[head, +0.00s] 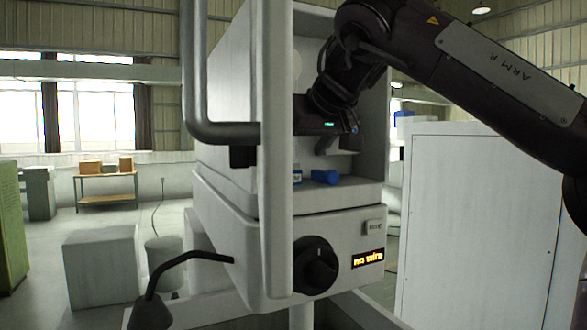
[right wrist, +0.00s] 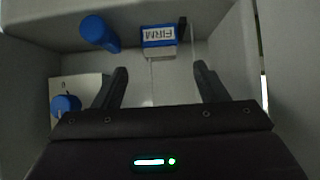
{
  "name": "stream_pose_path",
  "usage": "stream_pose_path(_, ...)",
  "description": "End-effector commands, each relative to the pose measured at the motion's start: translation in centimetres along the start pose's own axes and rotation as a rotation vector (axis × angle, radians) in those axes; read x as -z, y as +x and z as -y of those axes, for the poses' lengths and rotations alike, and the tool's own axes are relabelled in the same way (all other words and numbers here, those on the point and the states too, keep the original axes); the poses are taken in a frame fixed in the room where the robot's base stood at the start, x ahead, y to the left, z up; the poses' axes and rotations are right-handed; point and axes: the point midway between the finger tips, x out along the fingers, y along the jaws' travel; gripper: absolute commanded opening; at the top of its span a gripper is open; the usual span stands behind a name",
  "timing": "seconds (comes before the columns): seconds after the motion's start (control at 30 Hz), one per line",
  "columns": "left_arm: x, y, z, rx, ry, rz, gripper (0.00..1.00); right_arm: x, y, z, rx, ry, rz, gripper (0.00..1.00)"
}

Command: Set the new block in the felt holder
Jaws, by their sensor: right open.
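My right gripper (head: 326,146) reaches into the open bay of a white machine (head: 235,220). In the right wrist view the gripper (right wrist: 162,80) is open, with nothing between its fingers. Ahead of the fingers is a small blue and white block (right wrist: 158,36) marked "FIRM". It also shows in the head view (head: 297,175), partly hidden by the door edge. A blue cylinder (right wrist: 97,32) is left of it, and a blue knob (right wrist: 65,104) sits on a pale plate (right wrist: 88,84) beside the left finger. I cannot tell which part is the felt holder. My left gripper is out of view.
The machine's open door (head: 274,100) stands edge-on beside the bay. The front has a black knob (head: 316,265) and a display (head: 368,258) reading "no wire". A white cabinet (head: 480,220) stands at right.

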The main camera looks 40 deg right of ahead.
Motion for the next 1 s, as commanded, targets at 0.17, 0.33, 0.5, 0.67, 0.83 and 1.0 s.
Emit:
stream_pose_path(0.17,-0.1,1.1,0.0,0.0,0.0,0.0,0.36,-0.1,-3.5,0.0,-0.003,0.001,-0.003,0.66)
stream_pose_path(0.33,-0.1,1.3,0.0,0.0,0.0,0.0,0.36,0.0,-5.4,0.0,-0.001,0.001,0.0,0.66)
stream_pose_path(0.5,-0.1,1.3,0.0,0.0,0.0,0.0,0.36,0.0,-6.0,0.0,-0.001,0.0,0.001,0.66)
stream_pose_path(0.67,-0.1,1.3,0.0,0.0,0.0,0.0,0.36,0.0,-6.0,0.0,0.0,0.0,0.001,0.66)
stream_pose_path(0.83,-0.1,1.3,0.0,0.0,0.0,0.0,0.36,0.0,-6.0,0.0,0.0,0.0,0.001,0.66)
stream_pose_path(1.0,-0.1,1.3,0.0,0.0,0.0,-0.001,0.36,0.0,-6.0,0.0,0.0,0.0,0.001,0.66)
